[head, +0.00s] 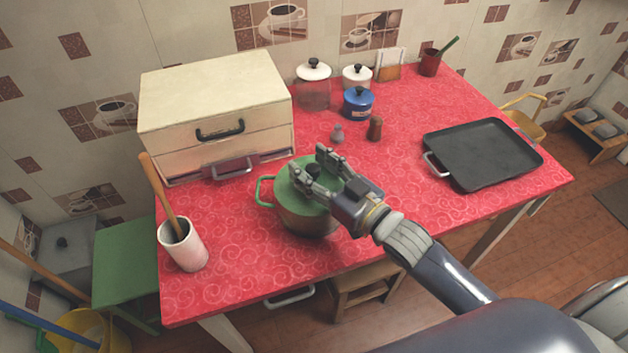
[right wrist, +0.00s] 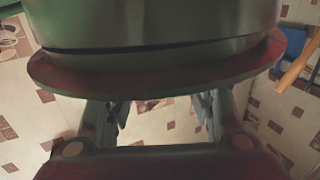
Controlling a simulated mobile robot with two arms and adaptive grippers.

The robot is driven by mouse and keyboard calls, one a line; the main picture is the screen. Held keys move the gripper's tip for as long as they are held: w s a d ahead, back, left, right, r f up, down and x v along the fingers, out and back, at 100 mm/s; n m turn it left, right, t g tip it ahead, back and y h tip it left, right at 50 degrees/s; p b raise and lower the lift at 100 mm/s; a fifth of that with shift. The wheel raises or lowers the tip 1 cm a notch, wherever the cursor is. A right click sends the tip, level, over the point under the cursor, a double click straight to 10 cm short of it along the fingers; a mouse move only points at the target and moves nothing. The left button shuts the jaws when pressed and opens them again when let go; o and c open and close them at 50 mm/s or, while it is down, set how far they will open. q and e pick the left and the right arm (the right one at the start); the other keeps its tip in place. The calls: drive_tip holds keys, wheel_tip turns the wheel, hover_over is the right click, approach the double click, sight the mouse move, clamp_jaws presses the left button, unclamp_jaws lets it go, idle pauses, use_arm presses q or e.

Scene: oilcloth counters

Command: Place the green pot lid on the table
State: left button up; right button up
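The green pot lid (head: 284,190) sits on the green pot (head: 300,220) near the table's front edge, in the middle of the head view. Its dark knob (head: 313,170) shows between my right fingers. My right gripper (head: 308,160) is over the lid, with its two fingers apart on either side of the knob. In the right wrist view the fingers (right wrist: 160,112) are spread with a clear gap, and a curved greenish rim (right wrist: 150,85) fills the upper part. Contact with the knob cannot be made out. My left gripper is out of view.
The red patterned table (head: 385,180) has free room right of the pot. A black griddle pan (head: 482,152) lies farther right. A cream bread box (head: 215,100) stands behind left, a white utensil holder (head: 184,248) at front left. Canisters (head: 313,90) and small shakers (head: 375,128) stand behind.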

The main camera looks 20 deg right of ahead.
sight(313, 167)
clamp_jaws()
drive_tip(key=shift+r, duration=0.15)
drive_tip(key=shift+r, duration=0.2)
wheel_tip(313, 167, up, 4)
drive_tip(key=shift+f, duration=0.25)
drive_tip(key=shift+s+r+p, duration=0.5)
drive_tip(key=shift+s+p, duration=0.45)
drive_tip(key=shift+s, duration=7.05)
drive_tip(key=shift+w+d+f+m+t+h, duration=0.25)
drive_tip(key=shift+w+d+f+m+h, duration=0.15)
drive_tip(key=shift+d+m+h, duration=0.65)
drive_tip(key=shift+w+d+f+m+t+h, duration=0.35)
drive_tip(key=shift+f+m+h, duration=0.2)
drive_tip(key=shift+h, duration=0.95)
drive_tip(key=shift+w+d+f+m+t+h, duration=0.2)
drive_tip(key=shift+w+d+f+m+h, duration=0.15)
drive_tip(key=shift+d+m+h, duration=0.7)
